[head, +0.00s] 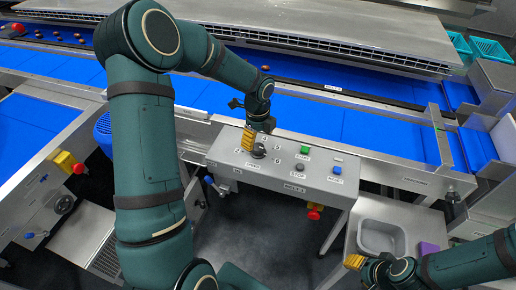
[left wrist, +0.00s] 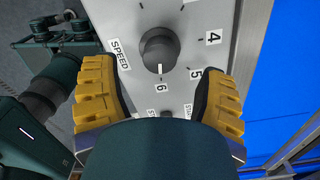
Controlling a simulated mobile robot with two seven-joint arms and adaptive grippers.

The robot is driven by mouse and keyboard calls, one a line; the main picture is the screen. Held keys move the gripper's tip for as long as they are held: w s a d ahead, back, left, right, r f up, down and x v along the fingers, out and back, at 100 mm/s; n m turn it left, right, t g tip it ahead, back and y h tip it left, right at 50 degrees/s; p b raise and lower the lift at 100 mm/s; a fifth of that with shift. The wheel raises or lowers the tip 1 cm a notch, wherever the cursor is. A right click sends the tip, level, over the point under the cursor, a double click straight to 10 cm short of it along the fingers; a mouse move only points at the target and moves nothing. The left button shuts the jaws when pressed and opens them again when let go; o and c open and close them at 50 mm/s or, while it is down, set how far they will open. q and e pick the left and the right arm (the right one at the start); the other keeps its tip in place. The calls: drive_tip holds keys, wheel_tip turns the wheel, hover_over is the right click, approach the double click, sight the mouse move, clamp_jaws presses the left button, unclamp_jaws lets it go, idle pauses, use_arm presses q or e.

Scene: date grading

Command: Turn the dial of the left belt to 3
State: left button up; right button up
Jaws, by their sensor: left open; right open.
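The speed dial (left wrist: 158,48) is a dark round knob on the grey control panel (left wrist: 185,20). Its white pointer line points at the 6 in the left wrist view. The numbers 4, 5 and 6 and the word SPEED show around it; the 3 is not readable. My left gripper (left wrist: 161,72) is open, with a yellow finger on each side of the dial and a gap to it. In the head view, my left gripper (head: 256,146) is over the panel's left part and partly hides the dial. My right gripper (head: 368,264) is open and empty at the lower right.
Blue belts (head: 350,125) run behind and to the left.

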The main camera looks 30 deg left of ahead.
sight(258, 146)
use_arm(q)
wheel_tip(258, 146, down, 5)
drive_tip(key=shift+r, duration=0.1)
idle(0.3)
drive_tip(key=c, duration=1.2)
